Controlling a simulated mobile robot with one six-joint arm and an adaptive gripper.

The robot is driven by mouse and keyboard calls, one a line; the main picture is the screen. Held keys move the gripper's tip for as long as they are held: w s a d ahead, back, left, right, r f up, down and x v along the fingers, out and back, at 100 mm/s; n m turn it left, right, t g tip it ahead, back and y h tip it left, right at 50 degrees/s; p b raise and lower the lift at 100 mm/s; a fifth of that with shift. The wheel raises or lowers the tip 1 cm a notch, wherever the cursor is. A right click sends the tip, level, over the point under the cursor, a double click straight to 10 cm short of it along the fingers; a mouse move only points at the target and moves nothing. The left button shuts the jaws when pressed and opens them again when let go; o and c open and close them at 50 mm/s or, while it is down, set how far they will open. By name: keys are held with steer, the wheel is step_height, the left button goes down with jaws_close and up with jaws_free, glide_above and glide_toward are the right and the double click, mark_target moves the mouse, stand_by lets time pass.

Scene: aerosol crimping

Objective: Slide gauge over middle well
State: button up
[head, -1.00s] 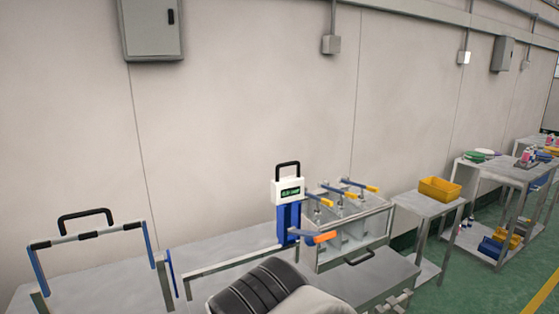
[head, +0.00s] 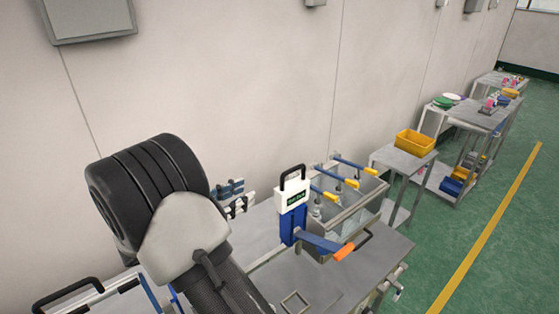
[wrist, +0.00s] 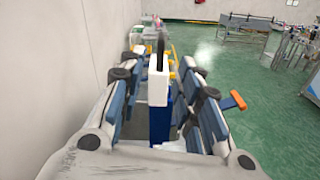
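The gauge (head: 292,197) appears to be the upright white-headed device with a small dark display, a black top handle, a blue body and an orange-tipped lever. It stands on the grey bench. My gripper (head: 238,198) is left of it in the head view, fingers pointing towards it, with a gap between them. In the wrist view the gauge (wrist: 158,98) shows edge-on between my open fingers (wrist: 160,110), and nothing is held. Right behind the gauge is a metal fixture (head: 350,212) with three yellow-tipped levers. I cannot make out the middle well inside it.
A black-handled frame (head: 70,296) is at the lower left, partly behind my arm. The wall runs close behind the bench. A side table with a yellow bin (head: 415,142) stands to the right. Green floor is open at the right.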

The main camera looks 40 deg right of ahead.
mark_target(287, 173)
steer(key=d, duration=0.5)
steer(key=s+d, duration=0.1)
steer(key=d, duration=0.5)
steer(key=s+d, duration=0.1)
steer(key=d, duration=0.5)
jaws_close()
steer(key=shift+r, duration=0.1)
